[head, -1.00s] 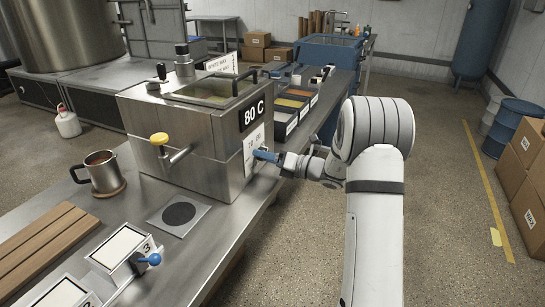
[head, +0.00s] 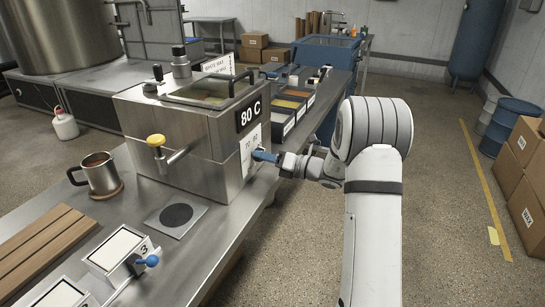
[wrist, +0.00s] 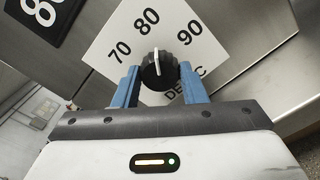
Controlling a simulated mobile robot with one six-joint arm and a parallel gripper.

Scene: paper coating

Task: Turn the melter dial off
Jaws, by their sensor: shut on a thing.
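The melter (head: 185,135) is a steel box on the bench with an 80 C sign (head: 249,114) on its right side. Its dial (wrist: 158,70) is a black ribbed knob with a white pointer line, on a white plate (wrist: 150,37) marked 70, 80 and 90 DEG C. The pointer line aims up in the wrist view, close to the 80. My gripper (wrist: 158,80) is shut on the dial, one blue finger on each side; it also shows in the head view (head: 264,156). The dial is hidden there.
A yellow-handled tap (head: 160,150) sticks out of the melter's front. A steel mug (head: 98,172) stands left of it. Coloured trays (head: 290,104) sit behind the melter. Open floor (head: 435,200) lies right of my arm, with boxes (head: 525,175) beyond.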

